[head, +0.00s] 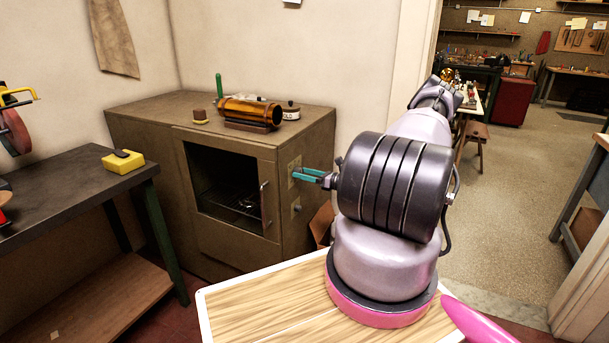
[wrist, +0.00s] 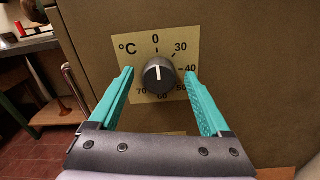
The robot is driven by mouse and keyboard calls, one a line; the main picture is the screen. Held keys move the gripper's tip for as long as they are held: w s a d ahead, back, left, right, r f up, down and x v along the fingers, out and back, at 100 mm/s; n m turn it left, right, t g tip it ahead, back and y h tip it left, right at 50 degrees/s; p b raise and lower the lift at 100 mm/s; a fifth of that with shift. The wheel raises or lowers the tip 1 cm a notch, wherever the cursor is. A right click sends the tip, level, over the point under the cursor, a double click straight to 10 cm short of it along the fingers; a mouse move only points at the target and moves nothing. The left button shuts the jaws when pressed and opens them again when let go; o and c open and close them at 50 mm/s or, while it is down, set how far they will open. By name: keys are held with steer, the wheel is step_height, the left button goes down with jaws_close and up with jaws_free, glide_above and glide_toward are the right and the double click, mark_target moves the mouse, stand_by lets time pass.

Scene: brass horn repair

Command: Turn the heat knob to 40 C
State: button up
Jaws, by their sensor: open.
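The heat knob (wrist: 159,76) is a dark round knob with a white pointer line, on a yellowish dial plate (wrist: 185,50) marked °C with 0, 30, 40 and higher numbers. The pointer aims up, close to 0 and slightly left of it. The 40 mark is to the right of the knob. My gripper (wrist: 159,73) is open, with one teal finger on each side of the knob; both look apart from it. In the head view my gripper (head: 294,175) is at the right side of the brown oven cabinet (head: 225,248); the knob cannot be made out there.
A lower control (head: 296,208) sits below my gripper on the oven side. A brass cylinder (head: 250,110) and a small pot (head: 291,111) stand on the oven top. A dark workbench (head: 70,190) with a yellow block (head: 123,162) is at left. Open floor lies at right.

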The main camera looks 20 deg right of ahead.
jaws_close()
steer(key=shift+m, duration=0.4)
steer(key=shift+d+f+m, duration=0.1)
steer(key=shift+m, duration=4.15)
steer(key=shift+d+f+m, duration=0.1)
steer(key=shift+m, duration=4.15)
